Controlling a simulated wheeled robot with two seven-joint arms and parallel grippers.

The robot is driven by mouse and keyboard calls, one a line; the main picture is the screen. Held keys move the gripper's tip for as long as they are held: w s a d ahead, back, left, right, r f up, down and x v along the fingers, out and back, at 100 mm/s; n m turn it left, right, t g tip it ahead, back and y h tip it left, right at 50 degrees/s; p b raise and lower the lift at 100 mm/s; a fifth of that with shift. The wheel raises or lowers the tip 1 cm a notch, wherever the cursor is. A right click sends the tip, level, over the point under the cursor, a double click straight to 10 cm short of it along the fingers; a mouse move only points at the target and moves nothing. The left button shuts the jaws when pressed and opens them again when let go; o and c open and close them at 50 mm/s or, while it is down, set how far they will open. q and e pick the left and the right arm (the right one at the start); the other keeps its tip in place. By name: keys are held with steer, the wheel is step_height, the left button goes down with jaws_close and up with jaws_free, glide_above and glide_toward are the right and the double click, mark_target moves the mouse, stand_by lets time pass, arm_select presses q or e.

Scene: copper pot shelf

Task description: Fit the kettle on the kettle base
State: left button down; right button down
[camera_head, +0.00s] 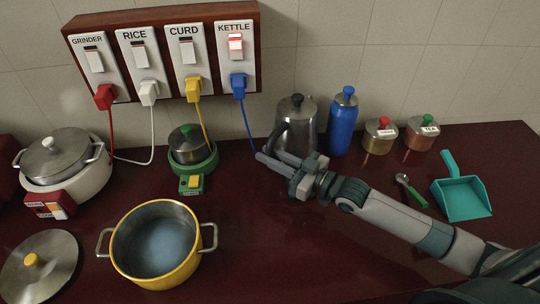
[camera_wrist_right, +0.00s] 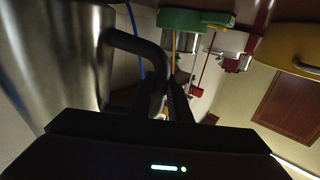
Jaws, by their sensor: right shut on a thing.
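The steel kettle (camera_head: 306,122) with a black lid knob stands upright at the back of the counter, left of a blue bottle. Its black handle (camera_head: 277,137) points left toward my right gripper (camera_head: 268,162). The right wrist view shows the kettle's steel side (camera_wrist_right: 55,50) and the dark handle (camera_wrist_right: 143,47) running down between my fingers. My right gripper is shut on this handle. The kettle's lower part is partly hidden by my gripper. I cannot make out the kettle base; the blue cord (camera_head: 247,125) runs down behind my fingers. My left gripper is not in view.
The blue bottle (camera_head: 343,122) stands close right of the kettle, with two lidded jars (camera_head: 380,138) beyond. A spoon (camera_head: 410,190) and teal dustpan (camera_head: 463,195) lie right. The front middle counter is clear.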

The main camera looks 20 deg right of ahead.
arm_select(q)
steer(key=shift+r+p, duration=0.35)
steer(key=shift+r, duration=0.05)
arm_select(e)
steer(key=shift+r, duration=0.25)
stand_by(0.5)
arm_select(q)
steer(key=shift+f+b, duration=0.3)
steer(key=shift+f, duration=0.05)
arm_select(e)
steer(key=shift+f, duration=1.1)
stand_by(2.6)
